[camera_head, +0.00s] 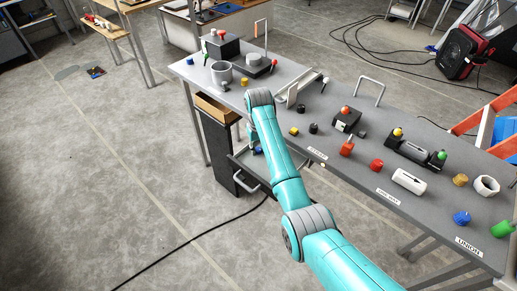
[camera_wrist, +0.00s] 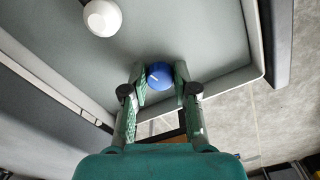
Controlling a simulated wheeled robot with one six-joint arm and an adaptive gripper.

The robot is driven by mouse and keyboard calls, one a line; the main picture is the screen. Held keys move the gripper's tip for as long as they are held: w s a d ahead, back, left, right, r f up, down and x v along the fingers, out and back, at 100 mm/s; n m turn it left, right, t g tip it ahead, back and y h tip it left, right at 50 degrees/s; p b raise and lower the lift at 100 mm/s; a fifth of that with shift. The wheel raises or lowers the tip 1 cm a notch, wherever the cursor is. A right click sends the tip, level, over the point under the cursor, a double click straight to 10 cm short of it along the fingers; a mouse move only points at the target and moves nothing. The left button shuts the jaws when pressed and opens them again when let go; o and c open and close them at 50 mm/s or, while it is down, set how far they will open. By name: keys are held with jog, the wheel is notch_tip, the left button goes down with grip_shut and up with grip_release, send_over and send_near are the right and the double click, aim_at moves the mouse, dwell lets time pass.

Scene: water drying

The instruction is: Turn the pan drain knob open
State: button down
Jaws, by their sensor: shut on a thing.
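A round blue knob (camera_wrist: 160,76) with a pale line across its face sits near the corner of a grey pan (camera_wrist: 205,30). My gripper (camera_wrist: 161,73) has its two green fingers on either side of the knob and is shut on it. Part of the knob is hidden behind the fingers. A bit of blue (camera_head: 258,150) shows there beside my wrist.
A white round knob (camera_wrist: 102,18) is at the upper left of the wrist view. The grey workbench (camera_head: 300,155) carries several fittings and valves. A black cable crosses the floor.

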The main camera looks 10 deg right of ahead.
aim_at(258, 149)
jog(key=shift+m, duration=1.5)
jog(key=c, duration=0.9)
grip_release()
jog(key=shift+r, duration=3.7)
